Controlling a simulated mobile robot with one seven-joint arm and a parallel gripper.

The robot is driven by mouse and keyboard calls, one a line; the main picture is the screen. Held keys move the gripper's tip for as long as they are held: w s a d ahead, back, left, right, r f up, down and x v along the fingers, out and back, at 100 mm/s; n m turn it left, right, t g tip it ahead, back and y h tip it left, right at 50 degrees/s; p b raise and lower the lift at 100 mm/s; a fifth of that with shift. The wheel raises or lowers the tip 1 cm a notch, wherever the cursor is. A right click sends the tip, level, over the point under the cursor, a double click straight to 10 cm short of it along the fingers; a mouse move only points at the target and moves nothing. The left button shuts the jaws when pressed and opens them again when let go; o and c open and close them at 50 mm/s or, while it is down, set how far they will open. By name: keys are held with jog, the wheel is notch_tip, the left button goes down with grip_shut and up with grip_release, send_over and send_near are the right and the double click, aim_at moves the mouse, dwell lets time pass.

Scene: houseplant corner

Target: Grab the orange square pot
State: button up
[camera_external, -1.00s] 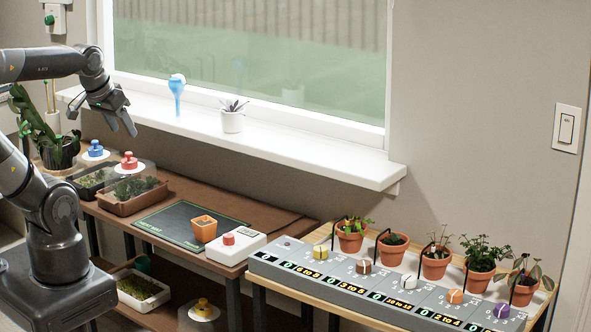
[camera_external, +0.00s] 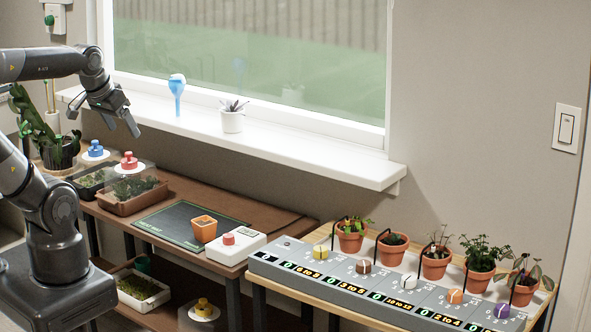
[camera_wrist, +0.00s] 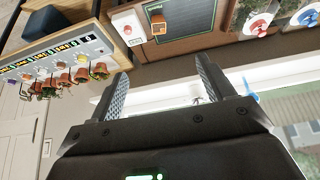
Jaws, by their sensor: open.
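The orange square pot (camera_external: 204,228) stands upright on the dark mat (camera_external: 163,222) on the brown bench. It holds dark soil. In the wrist view the orange pot (camera_wrist: 158,27) shows near the top, small and beyond my fingers. My gripper (camera_external: 137,120) is at the upper left, in the air above the trays and clear of the pot. In the wrist view my gripper (camera_wrist: 160,75) has its two fingers spread apart with nothing between them.
A white box with a red knob (camera_external: 236,247) stands right beside the pot. Trays with domes and red (camera_external: 129,160) and blue (camera_external: 95,150) knobs are at the left. The window sill (camera_external: 280,148) juts out above the bench. Several terracotta pots (camera_external: 436,263) stand at the right.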

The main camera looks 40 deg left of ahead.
jog(key=w+f+g, duration=0.1)
jog(key=w+f, duration=0.1)
jog(key=w, duration=0.5)
jog(key=m+g, duration=0.2)
jog(key=g, duration=0.3)
send_over(204, 224)
notch_tip(204, 224, down, 22)
jog(key=f, duration=0.6)
jog(key=shift+w+a+f, duration=0.15)
jog(key=shift+w+a, duration=0.1)
jog(key=shift+w, duration=0.1)
jog(key=f, duration=0.4)
jog(key=shift+s+d, duration=0.15)
jog(key=shift+s, duration=0.2)
jog(key=shift+f, duration=0.65)
jog(key=shift+c, duration=0.3)
jog(key=c, duration=1)
